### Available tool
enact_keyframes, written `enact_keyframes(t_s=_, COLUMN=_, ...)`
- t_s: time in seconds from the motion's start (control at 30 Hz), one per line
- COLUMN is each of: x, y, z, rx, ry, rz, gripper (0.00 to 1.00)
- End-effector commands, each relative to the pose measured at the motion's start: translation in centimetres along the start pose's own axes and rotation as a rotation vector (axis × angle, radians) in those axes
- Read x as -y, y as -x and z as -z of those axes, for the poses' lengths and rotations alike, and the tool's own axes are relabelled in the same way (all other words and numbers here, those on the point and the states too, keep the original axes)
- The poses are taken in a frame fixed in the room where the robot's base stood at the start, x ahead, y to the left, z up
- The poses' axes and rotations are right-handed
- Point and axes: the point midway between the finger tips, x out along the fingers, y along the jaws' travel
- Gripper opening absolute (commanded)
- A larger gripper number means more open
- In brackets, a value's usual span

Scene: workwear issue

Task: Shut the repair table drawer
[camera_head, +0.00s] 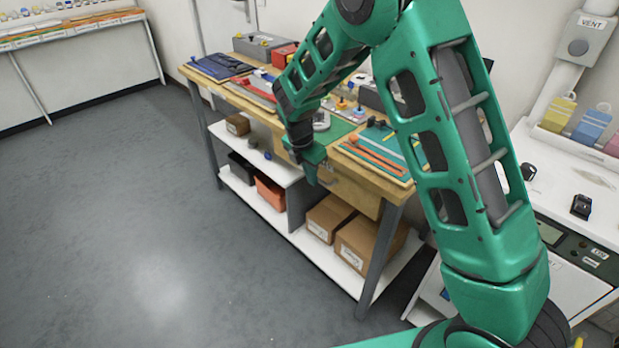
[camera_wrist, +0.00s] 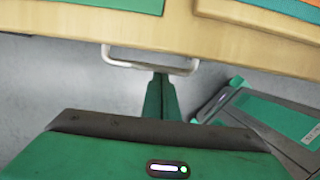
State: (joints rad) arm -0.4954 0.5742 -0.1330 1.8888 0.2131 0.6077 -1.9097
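The repair table (camera_head: 262,107) has a wooden top, and its wooden drawer front (camera_head: 352,190) shows under the near edge, partly behind my arm. How far the drawer stands out is hard to tell. In the wrist view the pale metal drawer handle (camera_wrist: 150,66) sticks out beyond a wooden edge. My gripper (camera_head: 310,178) points down at the drawer's front. In the wrist view its green fingers (camera_wrist: 160,80) are together, with their tips right at the handle bar; whether they touch it is unclear. I see nothing held between them.
On the table lie a green mat, a board with orange strips (camera_head: 375,157) and folded dark clothing (camera_head: 220,66). Cardboard boxes (camera_head: 368,243) and an orange bin (camera_head: 270,191) fill the lower shelves. A white counter (camera_head: 555,185) stands at right. The floor (camera_head: 130,210) at left is clear.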

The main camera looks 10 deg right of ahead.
Motion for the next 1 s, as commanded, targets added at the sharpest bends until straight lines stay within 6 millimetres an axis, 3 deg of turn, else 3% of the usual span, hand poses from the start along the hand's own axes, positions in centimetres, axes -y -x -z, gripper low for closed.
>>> enact_keyframes(t_s=0.07, x=0.2, y=-0.2, z=-0.7, rx=0.012, ry=-0.016, rz=0.003, gripper=0.00)
enact_keyframes(t_s=0.33, x=-0.3, y=0.1, z=3.3, rx=0.003, ry=-0.006, rz=0.003, gripper=0.00)
enact_keyframes(t_s=0.5, x=-0.4, y=4.2, z=3.1, rx=0.002, ry=-0.007, rz=-0.002, gripper=0.00)
enact_keyframes(t_s=0.7, x=-0.4, y=7.7, z=3.2, rx=0.001, ry=-0.006, rz=-0.001, gripper=0.00)
enact_keyframes(t_s=1.0, x=-0.3, y=9.9, z=3.3, rx=-0.001, ry=-0.005, rz=0.002, gripper=0.00)
